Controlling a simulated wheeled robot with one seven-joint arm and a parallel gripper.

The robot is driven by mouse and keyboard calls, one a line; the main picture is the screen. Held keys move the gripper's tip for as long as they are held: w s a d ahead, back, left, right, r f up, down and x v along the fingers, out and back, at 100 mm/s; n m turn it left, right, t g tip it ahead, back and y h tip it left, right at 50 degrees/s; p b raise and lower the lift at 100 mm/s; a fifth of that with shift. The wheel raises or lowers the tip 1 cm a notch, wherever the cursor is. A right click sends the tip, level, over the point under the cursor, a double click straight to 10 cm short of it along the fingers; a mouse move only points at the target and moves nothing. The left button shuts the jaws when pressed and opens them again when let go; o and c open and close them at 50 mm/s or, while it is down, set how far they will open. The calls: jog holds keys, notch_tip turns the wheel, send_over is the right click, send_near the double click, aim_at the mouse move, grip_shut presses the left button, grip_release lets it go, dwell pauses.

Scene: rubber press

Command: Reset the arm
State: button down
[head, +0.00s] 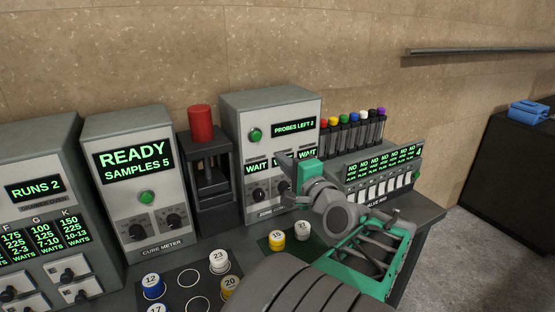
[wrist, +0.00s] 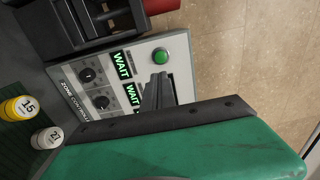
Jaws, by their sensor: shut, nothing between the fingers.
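My gripper (head: 287,176) is in front of the zone controller (head: 240,108), a grey box with a green button, knobs and several "WAIT" displays. Its fingers are shut and empty. In the wrist view the gripper's fingers (wrist: 158,92) show dark and together before the controller's panel, and its green body fills the lower part. Whether the fingers touch the panel cannot be told. My arm reaches in from the lower right of the head view. The gripper hides part of the controller's front.
The cure meter (head: 131,197) reads "READY SAMPLES 5". A press with a red cylinder (head: 200,124) stands beside it. Numbered pots, including yellow 15 (head: 276,240) and white 23 (head: 219,261), stand on the bench. A valve box (head: 384,174) with capped vials is at right.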

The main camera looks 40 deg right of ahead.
dwell(0.3)
jog(key=w+a+f+n+g+y, duration=0.3)
jog(key=a+f+n, duration=0.3)
jog(key=a, duration=0.4)
jog(key=w+a+f+n+g+y, duration=0.3)
jog(key=a+f+n, duration=0.3)
jog(key=a, duration=0.4)
jog(key=s+a+f+n+g+h, duration=0.1)
jog(key=s+a+f+n+g, duration=0.6)
jog(key=s+a, duration=0.5)
jog(key=shift+s+a+f+n+g, duration=0.15)
jog(key=shift+s+f+n+g, duration=0.35)
jog(key=shift+n, duration=0.7)
jog(key=c, duration=2.2)
grip_release()
jog(key=shift+w, duration=0.15)
